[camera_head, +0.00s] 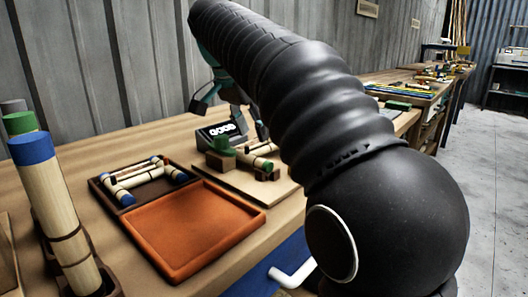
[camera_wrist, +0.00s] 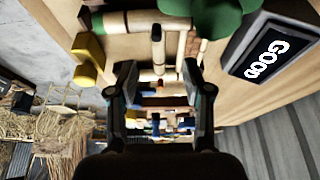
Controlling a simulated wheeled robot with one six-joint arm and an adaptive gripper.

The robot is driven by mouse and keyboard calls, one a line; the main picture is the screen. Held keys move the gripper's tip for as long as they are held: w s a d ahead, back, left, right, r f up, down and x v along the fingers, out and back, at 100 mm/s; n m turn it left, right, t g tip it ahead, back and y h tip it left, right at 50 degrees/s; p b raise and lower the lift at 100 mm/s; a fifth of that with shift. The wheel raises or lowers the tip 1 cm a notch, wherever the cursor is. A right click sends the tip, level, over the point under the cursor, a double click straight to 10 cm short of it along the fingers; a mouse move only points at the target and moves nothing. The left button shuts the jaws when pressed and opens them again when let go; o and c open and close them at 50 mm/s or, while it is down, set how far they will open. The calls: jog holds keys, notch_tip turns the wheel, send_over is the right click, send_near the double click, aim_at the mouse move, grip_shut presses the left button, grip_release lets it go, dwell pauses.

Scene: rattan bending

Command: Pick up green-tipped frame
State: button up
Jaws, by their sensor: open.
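The green-tipped frame (camera_head: 258,151) sits on a wooden board with dark brown blocks, beside the GOOD sign. Its pale rattan bars (camera_wrist: 141,21) show at the top of the wrist view, near a large green rounded part (camera_wrist: 212,14). My gripper (camera_wrist: 157,85) is open, with its two dark fingers apart. No part of the frame is clearly held between them; the bars appear beyond the fingertips. In the head view my black arm hides much of the board's right side, and only teal parts of the gripper show behind it.
A dark tray (camera_head: 120,205) holds a blue-tipped frame (camera_head: 143,175). An empty orange tray (camera_head: 195,230) lies in front. Tall rattan poles with blue and green tops (camera_head: 50,190) stand at left. The GOOD sign (camera_wrist: 262,50) stands close to the board. A yellow block (camera_wrist: 88,58) shows at left in the wrist view.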

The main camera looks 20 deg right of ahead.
aim_at(259, 149)
jog(key=shift+b+x, duration=0.4)
jog(key=shift+x, duration=2.2)
jog(key=shift+s, duration=0.1)
grip_shut()
